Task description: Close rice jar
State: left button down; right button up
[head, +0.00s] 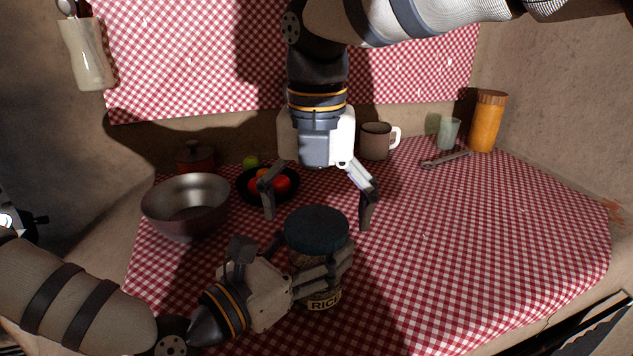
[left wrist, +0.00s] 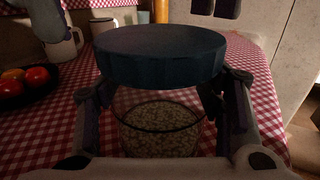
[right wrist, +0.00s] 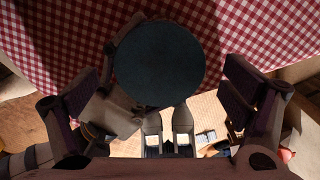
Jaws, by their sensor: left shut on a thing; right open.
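The rice jar (head: 318,301) stands on the checked cloth, a glass jar with a "RICE" label. Its contents show in the left wrist view (left wrist: 158,133). A dark blue-green lid (head: 317,229) is on top of it, and also shows in the left wrist view (left wrist: 160,52) and right wrist view (right wrist: 158,63). Whether the lid is fully seated I cannot tell. My left gripper (head: 343,267) is shut around the jar just below the lid. My right gripper (head: 318,218) is open above the lid, pointing down, with its fingers apart on either side and nothing held.
A metal bowl (head: 187,207) and a dark fruit bowl (head: 246,194) stand left of and behind the jar. A brown mug (head: 375,141), green cup (head: 447,133) and orange canister (head: 487,121) stand along the back. The right side of the cloth is clear.

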jog(key=shift+f, duration=0.55)
jog(key=shift+c, duration=0.3)
